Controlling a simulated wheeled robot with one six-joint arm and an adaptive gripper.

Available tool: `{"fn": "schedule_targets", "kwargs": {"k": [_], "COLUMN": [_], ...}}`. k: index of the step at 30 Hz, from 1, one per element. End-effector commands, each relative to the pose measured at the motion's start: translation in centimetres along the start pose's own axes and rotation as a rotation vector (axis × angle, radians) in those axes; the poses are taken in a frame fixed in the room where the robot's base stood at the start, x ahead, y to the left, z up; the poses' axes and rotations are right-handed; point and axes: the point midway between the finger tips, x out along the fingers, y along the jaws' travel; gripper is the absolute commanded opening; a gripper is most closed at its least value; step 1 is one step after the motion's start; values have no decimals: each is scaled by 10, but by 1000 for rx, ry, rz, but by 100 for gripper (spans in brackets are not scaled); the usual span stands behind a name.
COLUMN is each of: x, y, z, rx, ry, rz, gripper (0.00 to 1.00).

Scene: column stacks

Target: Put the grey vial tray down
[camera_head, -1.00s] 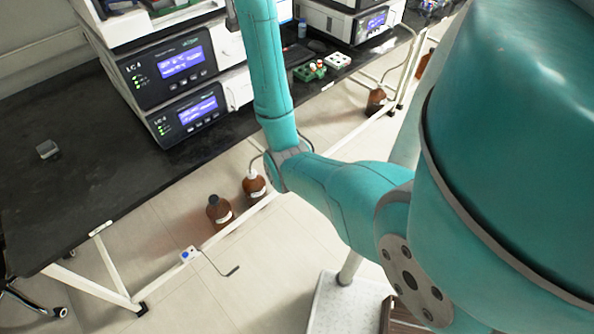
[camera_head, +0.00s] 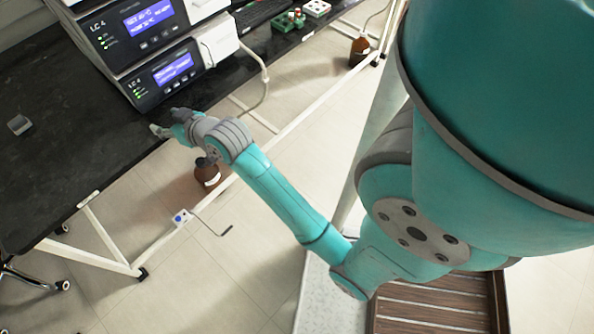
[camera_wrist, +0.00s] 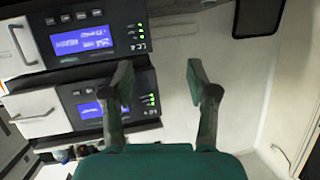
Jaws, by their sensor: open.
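My gripper (camera_head: 166,124) is at the bench's front edge, below and in front of the lower LC instrument in the head view. In the wrist view its two fingers (camera_wrist: 158,72) are spread apart with nothing between them. I cannot clearly tell which object is the grey vial tray. A pale tray with dark holes (camera_head: 316,8) lies at the top of the head view, beside a green rack (camera_head: 288,21) with small vials. A small grey block (camera_head: 20,125) sits alone on the left of the bench.
Two stacked LC instruments (camera_head: 163,72) with lit displays stand on the black bench (camera_head: 75,125). Another brown bottle (camera_head: 359,50) stands farther right.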

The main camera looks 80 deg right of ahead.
Motion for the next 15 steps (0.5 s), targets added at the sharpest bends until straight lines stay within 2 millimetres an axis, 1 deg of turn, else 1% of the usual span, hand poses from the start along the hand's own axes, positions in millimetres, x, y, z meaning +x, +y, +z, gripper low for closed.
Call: {"fn": "schedule_targets", "kwargs": {"k": [1, 3, 5, 6, 8, 9, 11, 15], "x": [-10, -25, -38, -48, -63, -74, -91, -133], "y": [-10, -21, -30, -35, -42, -47, -53, -65], "z": [22, 44, 63, 75, 92, 103, 117, 147], "rx": [-4, -9, -14, -19, -26, -31, -38, -60], "ry": [-8, -6, -5, -3, -2, -2, 1, 6], "rz": [-11, -25, -37, -44, -55, -63, -76, -107], "gripper": [58, 58, 58, 58, 58, 58, 58, 58]}}
